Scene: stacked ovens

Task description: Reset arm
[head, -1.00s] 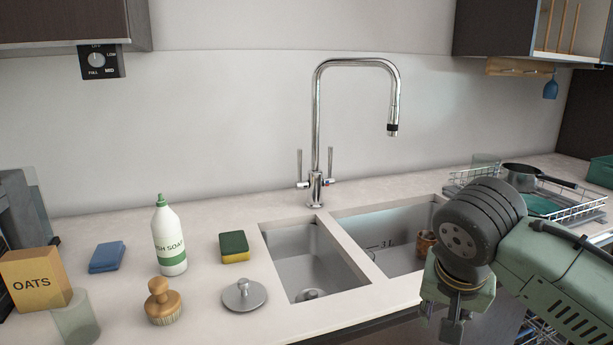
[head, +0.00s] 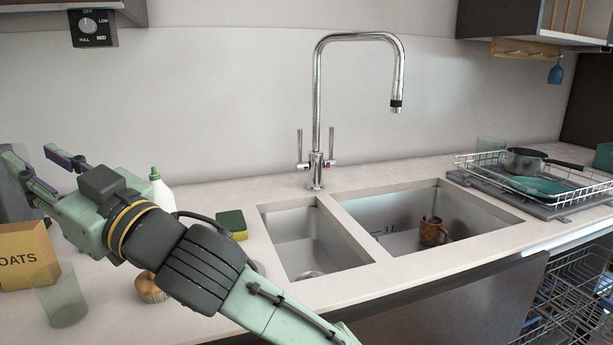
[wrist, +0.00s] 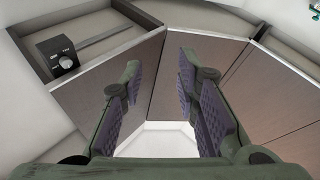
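My gripper (head: 48,172) is at the left of the head view, raised over the left end of the counter. It points to the left and away. Its two fingers are spread apart with nothing between them. In the wrist view my gripper (wrist: 155,95) also shows open and empty, facing the brown cabinet panels (wrist: 205,75) and pale wall. My arm crosses the lower left of the head view and hides part of the counter and most of the soap bottle (head: 160,188).
An oats box (head: 25,255), a clear glass (head: 62,295) and a wooden brush (head: 150,288) stand near my arm. A sponge (head: 232,223) lies beside the sink (head: 318,240). A mug (head: 433,231) is in the right basin. A dish rack (head: 560,190) stands right. The dishwasher rack (head: 575,290) shows below.

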